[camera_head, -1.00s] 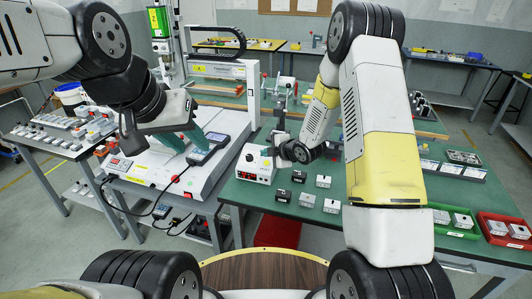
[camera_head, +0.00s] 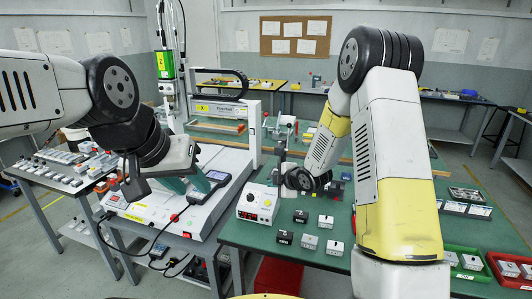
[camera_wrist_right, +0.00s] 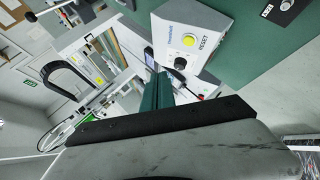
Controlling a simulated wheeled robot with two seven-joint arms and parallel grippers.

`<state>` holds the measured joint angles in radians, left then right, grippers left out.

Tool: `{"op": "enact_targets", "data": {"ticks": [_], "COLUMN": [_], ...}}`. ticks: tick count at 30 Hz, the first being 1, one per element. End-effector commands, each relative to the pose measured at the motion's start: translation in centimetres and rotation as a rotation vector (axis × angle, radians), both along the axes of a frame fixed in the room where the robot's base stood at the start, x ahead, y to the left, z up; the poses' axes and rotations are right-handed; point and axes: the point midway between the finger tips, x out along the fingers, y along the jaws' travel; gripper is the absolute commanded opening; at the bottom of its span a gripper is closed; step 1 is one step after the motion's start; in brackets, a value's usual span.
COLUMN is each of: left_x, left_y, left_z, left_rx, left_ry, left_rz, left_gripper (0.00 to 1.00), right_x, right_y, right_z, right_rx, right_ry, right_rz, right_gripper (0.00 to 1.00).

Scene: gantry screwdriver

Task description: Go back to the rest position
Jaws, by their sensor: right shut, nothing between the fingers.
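My left gripper (camera_head: 192,184) hangs above the white base of the gantry screwdriver machine, beside the grey handheld display. Its green fingers are partly covered by its own body, so I cannot see how far apart they are. My right arm reaches in from the right of the head view, and its wrist is near the control box (camera_head: 257,205). In the right wrist view my right gripper (camera_wrist_right: 165,88) is shut and empty, its green fingers together. The same control box (camera_wrist_right: 196,40), with a yellow button and a black knob, is close beside the fingers.
The gantry (camera_head: 222,107) with its screwdriver stands behind my left gripper. Several small blocks (camera_head: 309,242) lie on the green table (camera_head: 262,238). Red (camera_head: 512,268) and green (camera_head: 470,264) trays sit at the right. A side table (camera_head: 50,190) with parts stands at the left.

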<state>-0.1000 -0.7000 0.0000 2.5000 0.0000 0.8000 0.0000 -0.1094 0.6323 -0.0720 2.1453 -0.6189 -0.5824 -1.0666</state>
Motion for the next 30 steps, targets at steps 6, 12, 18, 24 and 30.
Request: {"op": "enact_targets", "data": {"ticks": [6,12,18,24,30], "left_x": [0.0,0.0,0.0,0.0,0.0], "left_y": [0.0,0.0,0.0,0.0,0.0], "left_z": [0.0,0.0,0.0,0.0,0.0], "left_rx": [0.000,0.000,0.000,0.000,0.000], "left_ry": [0.000,0.000,0.000,0.000,0.000], "left_rz": [0.000,0.000,0.000,0.000,0.000], "left_gripper": [0.36,0.36,0.36,0.36,0.36], "right_x": [-2.7,-8.8,-17.2,-26.4,-32.7], "right_y": [-5.5,-9.5,-11.8,-12.2,-11.7], "right_z": [9.3,15.9,20.4,22.7,23.2], "right_rx": [0.110,0.273,0.472,0.674,0.798], "right_ry": [0.130,0.272,0.422,0.585,0.708], "right_rz": [-0.317,-0.613,-0.879,-1.098,-1.225], "right_gripper": [0.00,0.00,0.00,0.00,0.00]}}
